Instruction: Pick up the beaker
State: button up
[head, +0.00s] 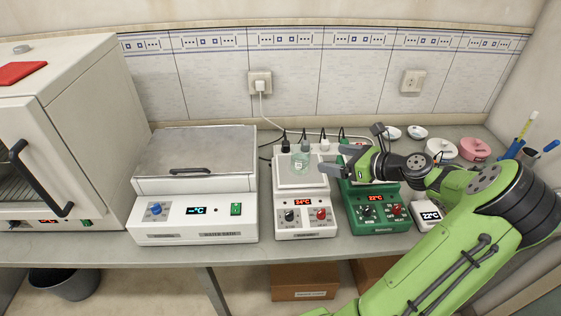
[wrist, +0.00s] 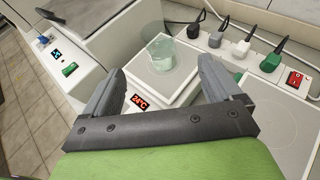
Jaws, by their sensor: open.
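The clear glass beaker (head: 301,162) stands upright on the white plate of the white hotplate (head: 303,219), whose display reads 24°C. In the wrist view the beaker (wrist: 161,48) is ahead of my gripper and between the lines of its fingers, with a gap to it. My gripper (head: 335,158) is open and empty. In the head view it reaches in from the right, just right of the beaker. In the wrist view both grey fingers (wrist: 164,84) are spread apart over the front of the hotplate (wrist: 163,77).
A green hotplate (head: 381,208) stands right of the white one, with a small display unit (head: 428,215) beside it. A water bath (head: 195,213) and an oven (head: 65,140) are on the left. A power strip with plugs (wrist: 240,48) lies behind the hotplates. Dishes (head: 440,149) stand at the back right.

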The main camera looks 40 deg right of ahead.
jog(key=b+x, duration=0.3)
jog(key=x, duration=1.2)
jog(key=shift+a+f+b, duration=0.1)
jog(key=shift+f+b, duration=0.1)
jog(key=shift+b, duration=0.1)
jog(key=shift+s+r, duration=0.1)
jog(key=c, duration=1.1)
jog(key=shift+c, duration=0.2)
notch_tip(320, 180, up, 10)
jog(key=p, duration=0.3)
